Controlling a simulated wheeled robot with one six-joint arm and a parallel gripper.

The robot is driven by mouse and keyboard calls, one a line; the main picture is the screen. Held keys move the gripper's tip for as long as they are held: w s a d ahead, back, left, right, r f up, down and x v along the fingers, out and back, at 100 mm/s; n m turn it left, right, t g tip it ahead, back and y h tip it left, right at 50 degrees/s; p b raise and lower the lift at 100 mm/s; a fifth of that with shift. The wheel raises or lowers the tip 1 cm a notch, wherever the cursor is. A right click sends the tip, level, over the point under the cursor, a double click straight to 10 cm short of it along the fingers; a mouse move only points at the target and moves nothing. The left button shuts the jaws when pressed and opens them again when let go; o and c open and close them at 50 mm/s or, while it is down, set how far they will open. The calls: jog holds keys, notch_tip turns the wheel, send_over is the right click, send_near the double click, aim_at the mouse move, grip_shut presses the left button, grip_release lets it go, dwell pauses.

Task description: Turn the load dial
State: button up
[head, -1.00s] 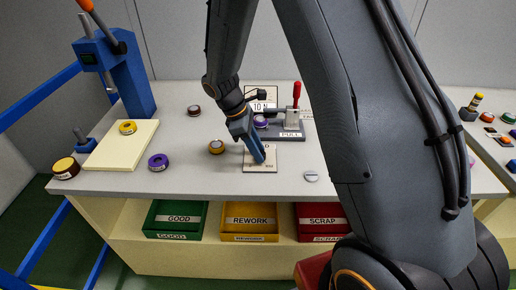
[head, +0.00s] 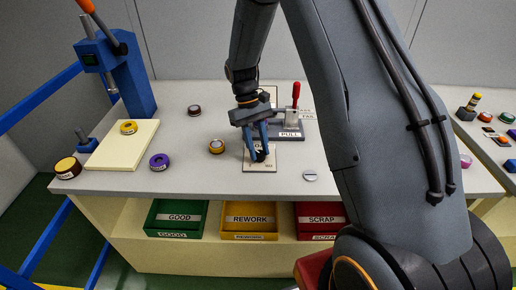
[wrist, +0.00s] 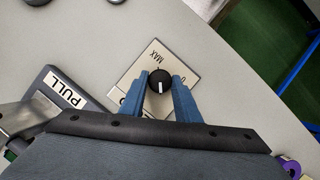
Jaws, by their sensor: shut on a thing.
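The load dial is a small black knob (wrist: 160,80) with a white pointer line, on a pale square plate (wrist: 185,68) marked "MAX" and "0". In the head view the plate (head: 259,168) lies on the bench, and the knob (head: 260,155) shows between my fingers. My gripper (wrist: 161,88) points down with its two blue fingers on either side of the knob, shut on it. In the head view my gripper (head: 261,157) stands over the plate. Part of the plate's lettering is hidden by the fingers.
A grey fixture marked "PULL" (head: 290,134) with a red-handled lever (head: 296,95) stands just behind the dial. An orange-and-dark ring part (head: 217,146) lies to the left and a silver disc (head: 310,175) to the right. Good, rework and scrap bins sit below the bench top.

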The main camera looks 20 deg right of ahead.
jog(key=m+y, duration=0.1)
jog(key=m, duration=0.1)
jog(key=m+y, duration=0.1)
jog(key=m, duration=0.2)
jog(key=shift+d+m, duration=0.2)
jog(key=shift+m, duration=0.1)
dwell(0.5)
jog(key=o, duration=1)
jog(key=shift+o, duration=0.2)
jog(key=b+v, duration=0.1)
jog(key=v, duration=0.6)
jog(key=shift+r, duration=0.35)
jog(key=shift+w+d, duration=0.1)
